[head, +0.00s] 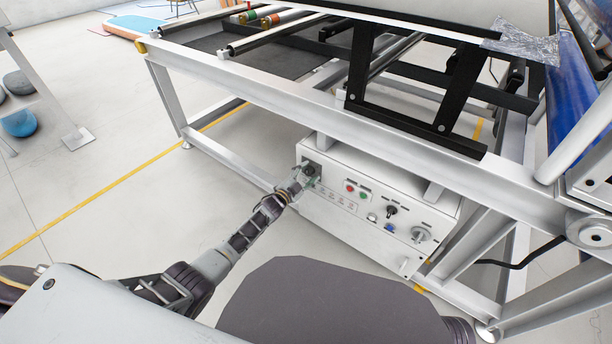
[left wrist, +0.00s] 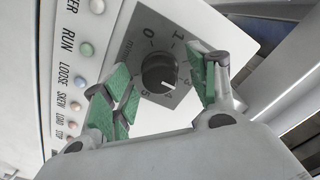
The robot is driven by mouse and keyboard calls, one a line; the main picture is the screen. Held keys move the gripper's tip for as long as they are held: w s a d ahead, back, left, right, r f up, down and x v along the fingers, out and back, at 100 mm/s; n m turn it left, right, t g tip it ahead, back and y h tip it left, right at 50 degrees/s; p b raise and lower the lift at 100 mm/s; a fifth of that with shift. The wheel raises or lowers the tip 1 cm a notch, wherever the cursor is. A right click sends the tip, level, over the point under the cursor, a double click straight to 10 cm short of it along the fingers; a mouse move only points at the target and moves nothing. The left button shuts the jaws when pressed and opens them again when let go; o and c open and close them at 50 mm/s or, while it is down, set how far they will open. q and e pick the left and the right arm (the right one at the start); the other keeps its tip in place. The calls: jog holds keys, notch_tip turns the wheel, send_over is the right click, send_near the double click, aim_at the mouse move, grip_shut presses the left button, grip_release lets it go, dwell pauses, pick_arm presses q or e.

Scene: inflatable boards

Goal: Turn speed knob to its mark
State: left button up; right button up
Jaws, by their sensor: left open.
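The speed knob (left wrist: 158,72) is a round black knob on a grey dial plate (left wrist: 183,52) with printed numbers. Its white pointer line points near the 4. No separate coloured mark can be made out on the dial. My left gripper (left wrist: 165,82) is open, with one green-padded finger on each side of the knob in the left wrist view; I cannot tell whether the pads touch it. In the head view my left gripper (head: 300,184) is at the left end of the white control box (head: 340,215), close to the knob (head: 309,170). My right gripper is not in view.
The box also carries a red button (head: 350,187), a black switch (head: 391,211) and a silver dial (head: 420,235). A row of lamps (left wrist: 78,80) lies beside the dial. The white machine frame (head: 300,105) overhangs the box. Open floor (head: 110,165) lies to the left.

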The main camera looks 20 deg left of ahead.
pick_arm(q)
jog(key=v, duration=1.2)
dwell(0.7)
dwell(0.7)
